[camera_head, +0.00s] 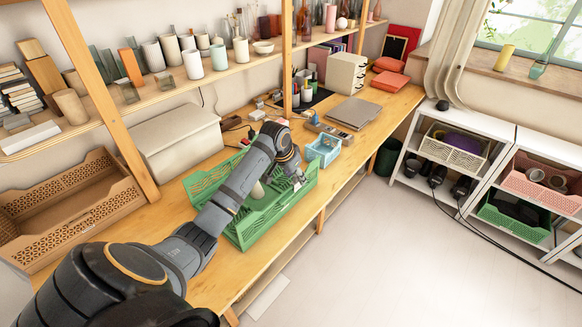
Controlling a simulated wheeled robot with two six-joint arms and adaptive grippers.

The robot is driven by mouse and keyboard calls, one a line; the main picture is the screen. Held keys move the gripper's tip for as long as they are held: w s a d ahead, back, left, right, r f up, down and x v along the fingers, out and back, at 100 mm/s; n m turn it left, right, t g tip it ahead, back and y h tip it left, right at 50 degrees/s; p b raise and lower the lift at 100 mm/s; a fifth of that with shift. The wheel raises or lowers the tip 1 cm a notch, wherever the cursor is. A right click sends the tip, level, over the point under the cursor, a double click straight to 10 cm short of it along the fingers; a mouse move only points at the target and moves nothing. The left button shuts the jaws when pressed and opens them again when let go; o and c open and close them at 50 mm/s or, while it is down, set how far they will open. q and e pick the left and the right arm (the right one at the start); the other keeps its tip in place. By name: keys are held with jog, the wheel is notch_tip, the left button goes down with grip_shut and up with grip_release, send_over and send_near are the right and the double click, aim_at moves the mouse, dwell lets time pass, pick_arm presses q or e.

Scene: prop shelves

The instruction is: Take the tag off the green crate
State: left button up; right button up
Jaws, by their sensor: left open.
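The green crate (250,233) stands on the wooden workbench, with slotted walls and a pale cylindrical item (257,190) inside. My left arm reaches in from the lower left and crosses over the crate. My left gripper (298,181) points down at the crate's right part, near its rim, and is open. A small pale patch shows on the crate's front wall below the gripper; I cannot tell whether it is the tag. The arm hides part of the crate's middle and back wall. My right gripper is not in view.
A light-blue basket (324,150) stands just beyond the crate. A brown crate (75,212) and a grey lidded box (177,140) stand to the left. A closed laptop (353,113) lies farther back. A second green crate (512,232) sits in the right shelf.

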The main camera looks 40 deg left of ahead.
aim_at(295, 176)
pick_arm(q)
jog(key=shift+x, duration=1.65)
grip_shut()
